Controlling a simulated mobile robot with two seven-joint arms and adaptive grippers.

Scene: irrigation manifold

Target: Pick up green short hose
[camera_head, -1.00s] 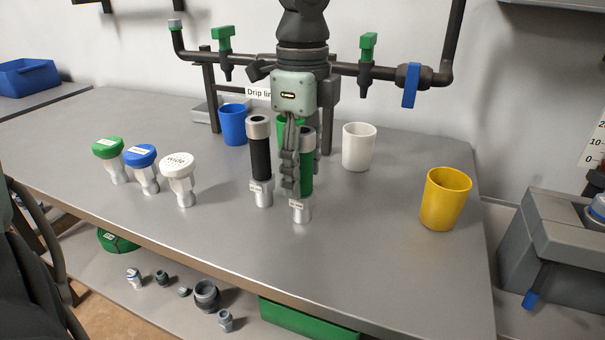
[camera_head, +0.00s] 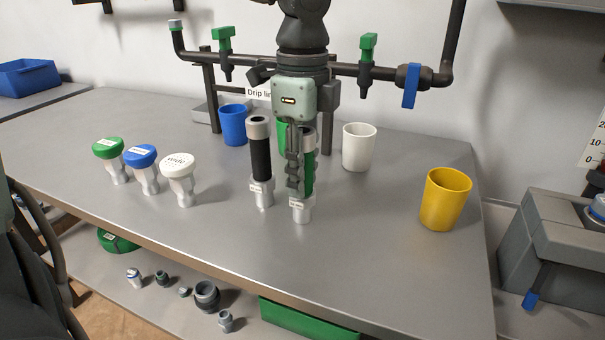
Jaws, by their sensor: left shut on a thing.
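The green short hose (camera_head: 308,178) stands upright on the grey bench, with silver fittings at its top and bottom and a small label low down. My left gripper (camera_head: 296,185) reaches down from above and is shut on the green hose. Its fingers hide part of the hose's near side. The hose's lower fitting appears to be at bench level; I cannot tell whether it is clear of the surface. A black hose (camera_head: 261,160) with silver fittings stands upright just left of it, apart from the gripper. My right gripper is not in view.
Blue (camera_head: 233,124), white (camera_head: 358,147) and yellow (camera_head: 445,199) cups stand on the bench (camera_head: 370,250); a green cup is mostly hidden behind my gripper. Green, blue and white sprinkler heads (camera_head: 180,178) stand left. A pipe manifold (camera_head: 343,69) runs behind. The front middle is clear.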

